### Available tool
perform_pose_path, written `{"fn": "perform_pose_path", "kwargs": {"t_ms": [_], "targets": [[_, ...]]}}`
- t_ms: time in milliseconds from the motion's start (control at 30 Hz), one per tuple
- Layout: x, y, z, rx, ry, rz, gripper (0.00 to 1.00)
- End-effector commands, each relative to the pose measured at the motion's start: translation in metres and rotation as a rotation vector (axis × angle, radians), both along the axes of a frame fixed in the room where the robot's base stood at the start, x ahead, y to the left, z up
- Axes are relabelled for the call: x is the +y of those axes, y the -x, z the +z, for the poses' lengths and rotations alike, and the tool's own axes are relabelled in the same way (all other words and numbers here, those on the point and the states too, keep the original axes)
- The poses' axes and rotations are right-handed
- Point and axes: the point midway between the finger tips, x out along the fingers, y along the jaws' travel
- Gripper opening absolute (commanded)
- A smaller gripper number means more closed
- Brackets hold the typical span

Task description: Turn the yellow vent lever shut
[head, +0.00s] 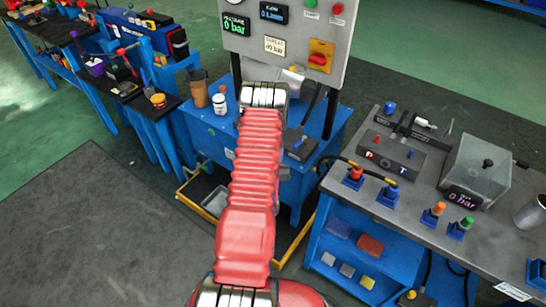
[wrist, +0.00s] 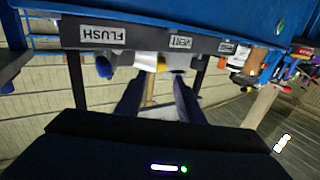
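In the wrist view the yellow vent lever (wrist: 161,67) is a small patch just below the edge of the blue bench, near the upside-down VENT label (wrist: 181,43). It lies between the lines of my two fingers, beside a pale fitting. My gripper (wrist: 157,84) is open, its dark fingers apart and pointing at the bench edge. I see nothing held between them. I cannot tell how far the tips are from the lever, or the lever's exact angle. In the head view my red arm covers this area, and I cannot make out the lever there.
A blue knob (wrist: 104,67) sits below the FLUSH label (wrist: 103,36), left of the fingers. In the head view a grey gauge panel (head: 285,35) stands over the blue bench. A workbench with a clear box (head: 475,165) is at right. Dark floor matting is open at lower left.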

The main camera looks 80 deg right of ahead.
Motion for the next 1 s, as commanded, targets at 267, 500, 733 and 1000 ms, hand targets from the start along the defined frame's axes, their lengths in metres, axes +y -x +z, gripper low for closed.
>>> {"fn": "perform_pose_path", "kwargs": {"t_ms": [267, 500, 733, 1000], "targets": [[0.039, 0.003, -0.001, 0.000, -0.002, 0.000, 0.34], [0.047, 0.004, 0.000, 0.000, 0.000, 0.000, 0.34], [0.046, 0.003, 0.000, 0.000, 0.000, 0.002, 0.29], [0.034, -0.034, 0.018, 0.004, -0.035, 0.061, 0.10]]}}
